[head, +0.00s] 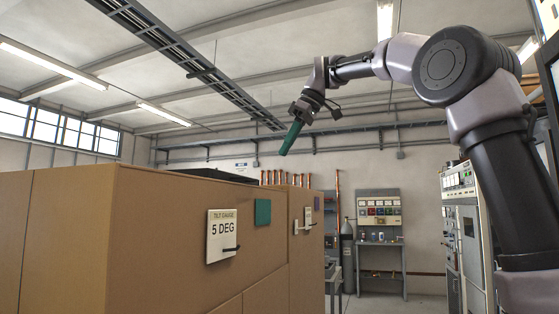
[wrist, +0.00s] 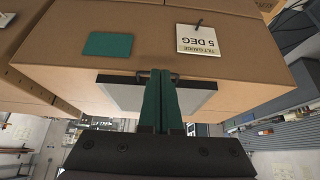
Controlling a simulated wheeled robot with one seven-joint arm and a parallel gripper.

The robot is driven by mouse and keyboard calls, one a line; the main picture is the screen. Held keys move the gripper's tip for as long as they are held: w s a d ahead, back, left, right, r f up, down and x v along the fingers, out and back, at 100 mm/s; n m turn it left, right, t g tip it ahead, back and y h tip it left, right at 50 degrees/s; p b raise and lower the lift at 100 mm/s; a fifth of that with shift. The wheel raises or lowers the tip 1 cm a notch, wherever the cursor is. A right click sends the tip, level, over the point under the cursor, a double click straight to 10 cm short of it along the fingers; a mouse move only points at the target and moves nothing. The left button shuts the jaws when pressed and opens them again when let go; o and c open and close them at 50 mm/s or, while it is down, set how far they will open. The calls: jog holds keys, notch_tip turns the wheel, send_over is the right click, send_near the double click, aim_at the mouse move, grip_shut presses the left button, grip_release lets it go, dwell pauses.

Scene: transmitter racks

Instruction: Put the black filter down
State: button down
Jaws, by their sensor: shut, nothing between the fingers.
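The black filter shows in the wrist view as a flat grey panel with a black edge (wrist: 122,95) and a small black handle. It lies on top of a tan cabinet (wrist: 85,65). In the head view, a dark slab (head: 215,175) on the cabinet top appears to be this filter. My gripper (head: 284,151) points down above the cabinet, with its green fingers shut and empty. In the wrist view, the fingers (wrist: 160,73) cross in front of the filter and its handle, hiding its middle. I cannot tell whether they touch the handle.
The cabinet front carries a "TILT GAUGE 5 DEG" plate (head: 222,235) with a black lever and a green square (head: 263,212). A workbench (head: 380,242) and a grey gas cylinder (head: 347,262) stand at the back. Equipment racks (head: 465,235) line the right side.

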jog(key=shift+s+d+r, duration=0.1)
jog(key=shift+d+r, duration=0.15)
jog(key=shift+r, duration=0.15)
jog(key=c, duration=0.9)
grip_release()
jog(key=shift+a+f, duration=0.1)
jog(key=shift+o, duration=0.2)
jog(key=s+a+f+n+t+h, duration=0.3)
jog(key=n, duration=0.3)
jog(key=shift+s+a+f+h, duration=0.25)
jog(key=shift+s+a+h, duration=0.05)
jog(key=shift+s, duration=0.1)
jog(key=s+a+r+n+t, duration=0.2)
jog(key=s+a+n+t, duration=0.3)
jog(key=n, duration=0.4)
jog(key=shift+a+n, duration=0.2)
jog(key=shift+n, duration=0.1)
jog(key=x, duration=1)
jog(key=shift+w, duration=0.4)
